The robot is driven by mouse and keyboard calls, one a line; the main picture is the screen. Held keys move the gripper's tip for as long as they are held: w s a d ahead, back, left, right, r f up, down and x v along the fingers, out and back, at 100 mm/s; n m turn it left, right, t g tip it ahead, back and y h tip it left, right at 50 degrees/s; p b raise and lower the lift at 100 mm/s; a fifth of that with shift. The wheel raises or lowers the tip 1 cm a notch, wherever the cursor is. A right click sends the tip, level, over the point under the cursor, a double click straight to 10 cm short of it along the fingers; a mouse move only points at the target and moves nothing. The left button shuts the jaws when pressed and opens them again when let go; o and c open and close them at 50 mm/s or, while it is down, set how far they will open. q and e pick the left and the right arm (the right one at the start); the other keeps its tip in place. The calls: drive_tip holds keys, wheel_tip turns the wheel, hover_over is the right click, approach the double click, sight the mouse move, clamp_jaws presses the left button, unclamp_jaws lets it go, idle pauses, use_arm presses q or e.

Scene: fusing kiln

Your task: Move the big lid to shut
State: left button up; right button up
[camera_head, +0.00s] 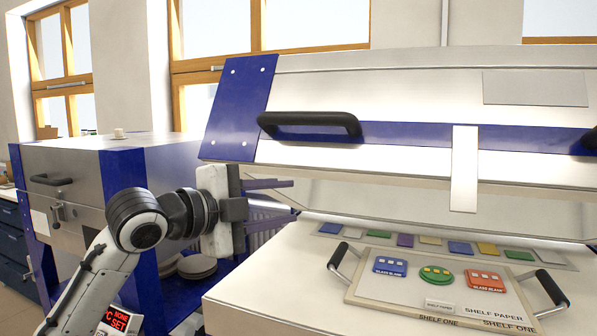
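The big lid (400,95) of the kiln is raised and tilted over the kiln bed, silver with a blue band and a blue left end. A black handle (310,124) is on its left front; a second one shows partly at the right edge. My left gripper (289,197) is just below the lid's lower left edge, its two fingers pointing right and spread apart with nothing between them. I cannot tell whether it touches the lid. My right gripper is out of view.
On the kiln bed (250,275), a shelf board (390,305) with two dark-handled grips carries glass pieces. A row of coloured tiles (460,248) lies behind it. A second, closed blue and silver kiln (75,170) stands left. Round grey discs (197,266) sit between the kilns.

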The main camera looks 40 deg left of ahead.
sight(294, 118)
use_arm(q)
drive_tip(key=s+a+r+m+t+h, duration=0.1)
drive_tip(key=s+r+m+t, duration=0.3)
drive_tip(key=r, duration=1)
drive_tip(key=shift+n+g, duration=0.3)
drive_tip(key=shift+g, duration=0.3)
drive_tip(key=w+p, duration=0.1)
drive_tip(key=w, duration=0.1)
drive_tip(key=w+d+p, duration=0.1)
drive_tip(key=w, duration=0.5)
drive_tip(key=shift+d+r+p, duration=0.2)
drive_tip(key=shift+p, duration=0.2)
drive_tip(key=shift+w+d, duration=0.1)
drive_tip(key=shift+w, duration=0.45)
clamp_jaws()
drive_tip(key=shift+f, duration=0.15)
